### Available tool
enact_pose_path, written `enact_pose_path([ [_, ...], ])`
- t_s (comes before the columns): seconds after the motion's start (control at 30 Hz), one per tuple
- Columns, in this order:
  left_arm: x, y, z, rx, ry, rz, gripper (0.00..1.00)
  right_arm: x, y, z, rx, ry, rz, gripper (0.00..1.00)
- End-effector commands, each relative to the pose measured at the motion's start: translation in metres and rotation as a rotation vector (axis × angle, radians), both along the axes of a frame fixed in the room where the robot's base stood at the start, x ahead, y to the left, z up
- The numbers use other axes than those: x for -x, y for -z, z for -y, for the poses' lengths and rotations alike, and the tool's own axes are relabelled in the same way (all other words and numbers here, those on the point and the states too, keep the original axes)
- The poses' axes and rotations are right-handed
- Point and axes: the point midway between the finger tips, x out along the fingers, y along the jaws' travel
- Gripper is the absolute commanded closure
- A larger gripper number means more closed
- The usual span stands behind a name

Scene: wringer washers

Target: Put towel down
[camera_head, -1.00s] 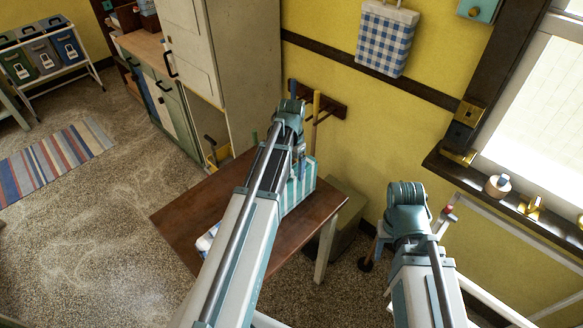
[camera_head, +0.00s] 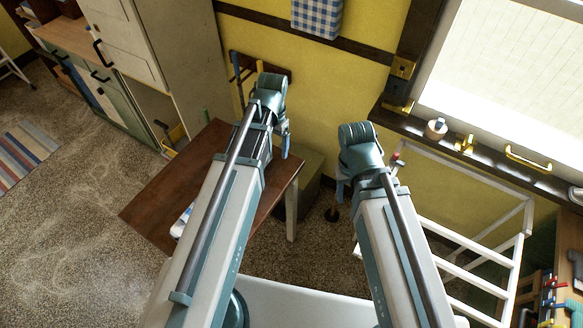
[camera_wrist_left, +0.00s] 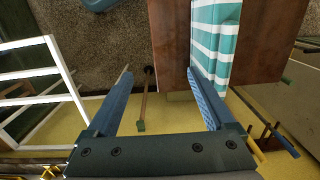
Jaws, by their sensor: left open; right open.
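A teal-and-white striped towel (camera_wrist_left: 216,40) lies on the brown table in the left wrist view, near the table's edge. My left gripper (camera_wrist_left: 158,72) is open, with nothing between its two blue fingers. Its right finger overlaps the near end of the towel in that view; I cannot tell whether they touch. In the head view my left arm hides the towel, and the left gripper (camera_head: 284,140) shows only in part beside the wrist, near the table's right side. My right gripper (camera_head: 342,190) is mostly hidden by its own wrist, right of the table.
The brown table (camera_head: 165,190) has bare top at its left. A white rack (camera_head: 475,282) stands at the right under the window. A green box (camera_head: 313,172) sits behind the table by the yellow wall.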

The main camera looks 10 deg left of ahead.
Motion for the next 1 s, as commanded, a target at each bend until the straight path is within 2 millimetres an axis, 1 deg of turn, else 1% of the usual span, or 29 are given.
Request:
enact_pose_path([
  [0.03, 0.027, 0.0, 0.028, -0.01, 0.011, -0.004, 0.13, 0.0, 0.0, 0.0, 0.0, 0.0, 0.0, 0.5],
  [0.1, 0.052, 0.0, 0.057, -0.025, 0.009, -0.007, 0.13, 0.0, 0.0, 0.0, 0.0, 0.0, 0.0, 0.5],
  [0.2, 0.082, -0.001, 0.088, -0.045, 0.004, -0.007, 0.13, 0.0, 0.0, 0.0, 0.0, 0.0, 0.0, 0.5],
  [0.3, 0.104, -0.001, 0.107, -0.06, -0.004, -0.006, 0.13, 0.0, 0.0, 0.0, 0.0, 0.0, 0.0, 0.5],
  [0.4, 0.116, -0.001, 0.116, -0.069, -0.008, -0.003, 0.13, 0.0, 0.0, 0.0, 0.0, 0.0, 0.0, 0.5],
  [0.47, 0.12, -0.001, 0.119, -0.072, -0.01, -0.003, 0.13, 0.0, 0.0, 0.0, 0.0, 0.0, 0.0, 0.5],
  [0.8, 0.119, 0.0, 0.121, -0.072, -0.013, -0.003, 0.13, 0.0, 0.001, 0.0, 0.0, 0.0, 0.0, 0.5],
  [0.87, 0.119, 0.004, 0.12, -0.072, -0.012, -0.003, 0.13, 0.0, 0.005, 0.0, 0.0, 0.0, 0.0, 0.5],
  [0.97, 0.119, 0.017, 0.12, -0.072, -0.011, -0.003, 0.13, 0.0, 0.018, 0.0, 0.0, -0.001, 0.0, 0.5],
  [1.0, 0.119, 0.024, 0.12, -0.072, -0.011, -0.003, 0.13, 0.0, 0.025, 0.0, 0.001, -0.002, 0.0, 0.5],
])
